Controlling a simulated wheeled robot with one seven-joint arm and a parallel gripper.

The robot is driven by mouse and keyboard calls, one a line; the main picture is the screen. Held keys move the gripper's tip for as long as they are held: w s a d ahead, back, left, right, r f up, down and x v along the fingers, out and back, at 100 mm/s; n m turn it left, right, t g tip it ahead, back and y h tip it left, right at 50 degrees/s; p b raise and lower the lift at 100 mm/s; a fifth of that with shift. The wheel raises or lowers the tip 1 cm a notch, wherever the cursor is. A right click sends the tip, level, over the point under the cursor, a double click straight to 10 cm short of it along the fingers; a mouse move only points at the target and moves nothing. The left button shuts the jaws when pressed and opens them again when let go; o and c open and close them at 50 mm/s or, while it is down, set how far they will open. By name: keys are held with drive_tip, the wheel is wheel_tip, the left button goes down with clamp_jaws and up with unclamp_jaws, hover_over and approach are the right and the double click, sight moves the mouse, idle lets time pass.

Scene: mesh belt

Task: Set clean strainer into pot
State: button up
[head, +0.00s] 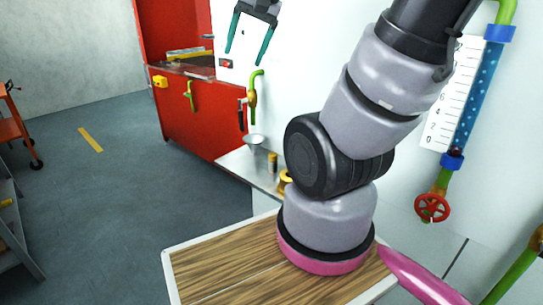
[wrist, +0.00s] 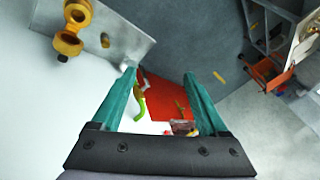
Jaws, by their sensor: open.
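My gripper (head: 245,56) is raised at the top of the head view, with its two teal fingers apart and nothing between them. In the wrist view my gripper (wrist: 159,72) also shows open and empty. A small silver bowl-shaped item (head: 253,141) stands on the metal counter below the gripper; it may be the strainer, but it is too small to tell. I cannot make out a pot in either view. My arm hides part of the counter.
The metal counter (head: 232,163) also holds a small amber jar (head: 272,161) and a gold fitting (head: 285,182). A red cabinet (head: 200,118) with an open basin stands behind. A wood-topped surface (head: 220,272) is in front. Grey floor (head: 110,185) is open at left.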

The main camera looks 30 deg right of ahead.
drive_tip(key=w+d+f+m+g, duration=0.2)
drive_tip(key=w+d+f+m, duration=0.25)
drive_tip(key=w+f, duration=0.3)
drive_tip(key=m+g+h, duration=0.2)
drive_tip(key=m+g, duration=0.2)
drive_tip(key=m, duration=0.1)
hover_over(273, 154)
wheel_tip(273, 154, down, 18)
drive_tip(key=f, duration=0.6)
drive_tip(key=shift+s+d, duration=0.1)
drive_tip(key=shift+d, duration=0.3)
drive_tip(key=shift+a+f, duration=0.2)
drive_tip(key=shift+f, duration=1.3)
drive_tip(key=shift+a+f, duration=0.15)
drive_tip(key=shift+f, duration=1.3)
clamp_jaws()
